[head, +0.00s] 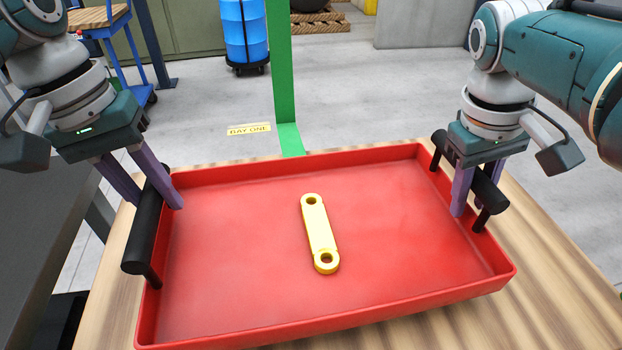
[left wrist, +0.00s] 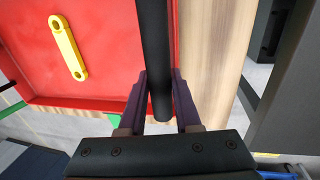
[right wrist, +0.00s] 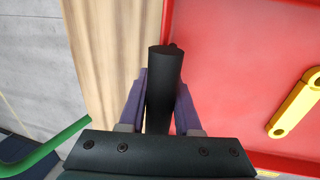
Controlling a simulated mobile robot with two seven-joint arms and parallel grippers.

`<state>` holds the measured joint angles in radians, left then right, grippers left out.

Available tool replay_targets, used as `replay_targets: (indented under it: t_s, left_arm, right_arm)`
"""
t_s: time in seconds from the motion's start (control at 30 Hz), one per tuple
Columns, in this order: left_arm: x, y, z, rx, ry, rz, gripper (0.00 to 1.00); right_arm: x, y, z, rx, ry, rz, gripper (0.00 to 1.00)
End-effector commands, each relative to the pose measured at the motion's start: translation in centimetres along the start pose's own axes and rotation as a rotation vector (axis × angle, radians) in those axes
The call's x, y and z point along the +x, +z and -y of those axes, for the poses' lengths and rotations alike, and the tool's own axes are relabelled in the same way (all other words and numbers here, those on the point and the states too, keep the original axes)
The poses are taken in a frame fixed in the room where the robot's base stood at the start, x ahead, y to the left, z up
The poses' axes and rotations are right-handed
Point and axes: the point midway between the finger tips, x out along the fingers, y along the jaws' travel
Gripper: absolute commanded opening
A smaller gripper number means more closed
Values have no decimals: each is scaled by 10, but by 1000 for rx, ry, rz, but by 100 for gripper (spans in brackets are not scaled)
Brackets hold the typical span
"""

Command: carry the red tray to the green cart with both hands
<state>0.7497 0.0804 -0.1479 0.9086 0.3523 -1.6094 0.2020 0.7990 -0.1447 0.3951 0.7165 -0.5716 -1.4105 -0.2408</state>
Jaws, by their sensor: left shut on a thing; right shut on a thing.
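The red tray (head: 225,285) is a shallow rectangle with a black bar handle on each short side. It lies level over a wooden top (head: 555,270); I cannot tell whether it touches it. A yellow link (head: 319,234) with a hole at each end lies inside. My left gripper (head: 156,200) is shut on the left handle (head: 144,240), also seen in the left wrist view (left wrist: 155,50). My right gripper (head: 473,205) is shut on the right handle (head: 489,192), also seen in the right wrist view (right wrist: 164,80). No green cart is clearly recognisable.
A green upright (head: 282,70) stands just beyond the tray's far edge; I cannot tell what it belongs to. A dark grey surface (head: 40,200) is at the left. Open grey floor with a yellow label (head: 249,129) lies beyond. A blue drum (head: 245,35) stands farther back.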

Motion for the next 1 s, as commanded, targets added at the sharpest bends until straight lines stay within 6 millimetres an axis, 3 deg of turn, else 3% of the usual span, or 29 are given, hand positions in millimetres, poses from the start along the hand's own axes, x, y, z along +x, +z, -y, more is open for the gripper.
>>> replay_targets:
  t_s: [0.27,0.87,0.9,1.0]
  left_arm:
    - [8,-1,1,0,2,-4,0]
    - [48,-1,9,1,2,-4,0]
    - [49,0,10,0,1,-1,33]
    - [46,0,9,0,0,-1,44]
  right_arm:
    - [8,-1,1,0,2,-2,0]
    - [48,-1,9,0,2,-2,0]
    - [50,0,10,0,0,1,33]
    - [46,0,9,0,0,1,44]
